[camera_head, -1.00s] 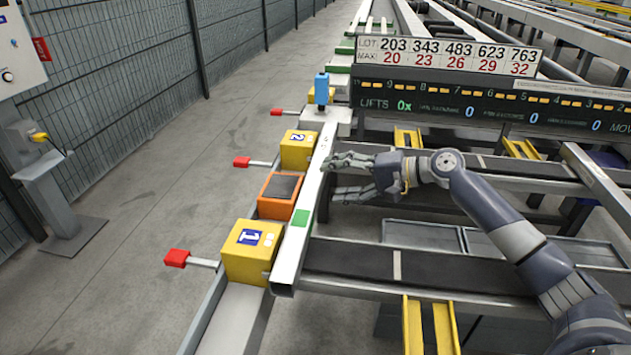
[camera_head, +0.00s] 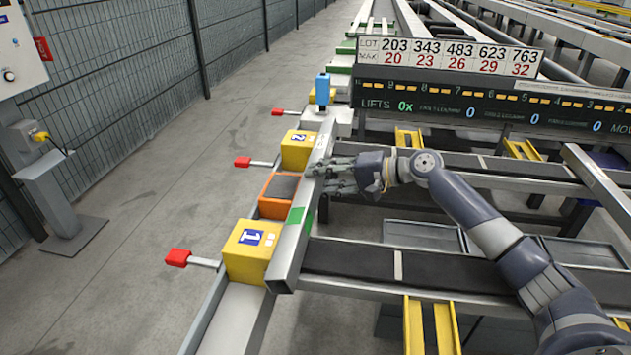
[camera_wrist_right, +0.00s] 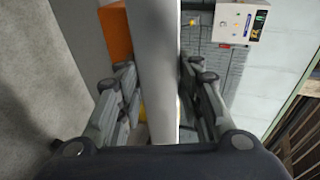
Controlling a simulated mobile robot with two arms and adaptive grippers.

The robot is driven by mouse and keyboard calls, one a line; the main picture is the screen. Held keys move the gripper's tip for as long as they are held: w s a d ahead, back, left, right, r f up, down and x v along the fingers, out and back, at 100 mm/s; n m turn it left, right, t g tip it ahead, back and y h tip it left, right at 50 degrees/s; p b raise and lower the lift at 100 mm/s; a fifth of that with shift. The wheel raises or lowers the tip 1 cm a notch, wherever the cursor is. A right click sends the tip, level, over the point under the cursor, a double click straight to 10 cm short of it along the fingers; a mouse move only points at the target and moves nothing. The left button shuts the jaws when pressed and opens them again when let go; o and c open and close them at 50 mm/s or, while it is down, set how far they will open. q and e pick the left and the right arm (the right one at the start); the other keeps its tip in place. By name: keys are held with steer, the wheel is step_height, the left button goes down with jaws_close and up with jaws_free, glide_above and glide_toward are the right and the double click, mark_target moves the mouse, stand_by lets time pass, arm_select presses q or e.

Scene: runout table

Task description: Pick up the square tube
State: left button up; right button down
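The square tube (camera_head: 288,250) is a long light-grey metal tube with a green mark. It lies along the row of yellow and orange blocks, across the ends of the dark belts. My right gripper (camera_head: 318,176) is at the tube's middle, coming from the right. In the wrist view the tube (camera_wrist_right: 156,70) runs between the two fingers of my right gripper (camera_wrist_right: 158,78). The fingers are spread, one on each side, close to the tube; I cannot tell if they touch it. My left gripper is not in view.
A yellow block marked 1 (camera_head: 250,262), an orange block (camera_head: 271,207) and a yellow block marked 2 (camera_head: 296,158) stand left of the tube. Red-tipped handles (camera_head: 178,257) stick out into the walkway. A display board (camera_head: 440,103) stands behind my right arm.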

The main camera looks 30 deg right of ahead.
steer(key=shift+s+f, duration=0.1)
steer(key=shift+f, duration=0.25)
